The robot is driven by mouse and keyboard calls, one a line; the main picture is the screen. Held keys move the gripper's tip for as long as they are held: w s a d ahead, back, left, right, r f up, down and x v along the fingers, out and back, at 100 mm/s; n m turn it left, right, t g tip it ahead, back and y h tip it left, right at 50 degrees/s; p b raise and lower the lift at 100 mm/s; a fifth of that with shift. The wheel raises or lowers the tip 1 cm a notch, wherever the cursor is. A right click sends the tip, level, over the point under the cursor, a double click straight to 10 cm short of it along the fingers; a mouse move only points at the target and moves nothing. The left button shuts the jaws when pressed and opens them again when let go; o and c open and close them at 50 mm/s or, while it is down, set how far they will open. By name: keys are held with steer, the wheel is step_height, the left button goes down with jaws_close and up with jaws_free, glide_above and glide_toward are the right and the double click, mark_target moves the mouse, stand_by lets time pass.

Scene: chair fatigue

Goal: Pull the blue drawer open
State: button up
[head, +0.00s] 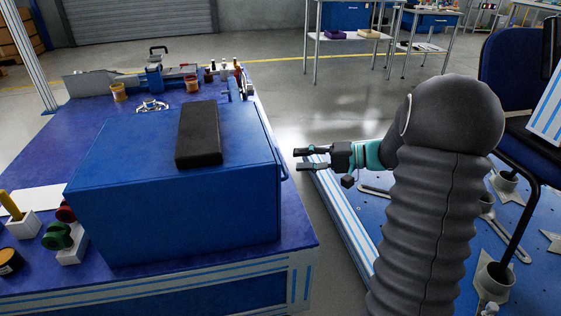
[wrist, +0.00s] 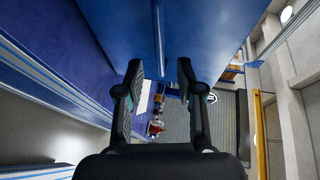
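The blue drawer unit (head: 190,195) is a box standing on the blue-topped table. Its front faces right in the head view, with a thin blue handle (head: 282,165) along that side. In the wrist view the blue front (wrist: 210,30) fills the top, and the handle (wrist: 158,35) runs down its middle. My gripper (head: 299,159) is just right of the handle, with its fingers pointing left at it. In the wrist view its fingers (wrist: 159,67) are spread, one on each side of the handle's line, with nothing seen between them. Whether the fingertips reach past the handle is unclear.
A black block (head: 200,135) lies on top of the drawer unit. Coloured knobs (head: 62,232) stand at its left, and tools and small pots (head: 155,85) behind it. A second blue table (head: 345,212) with wrenches lies under my arm. A floor gap separates the tables.

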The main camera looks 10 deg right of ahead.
steer(key=x, duration=0.6)
steer(key=shift+w+a, duration=0.1)
steer(key=shift+a, duration=0.15)
jaws_close()
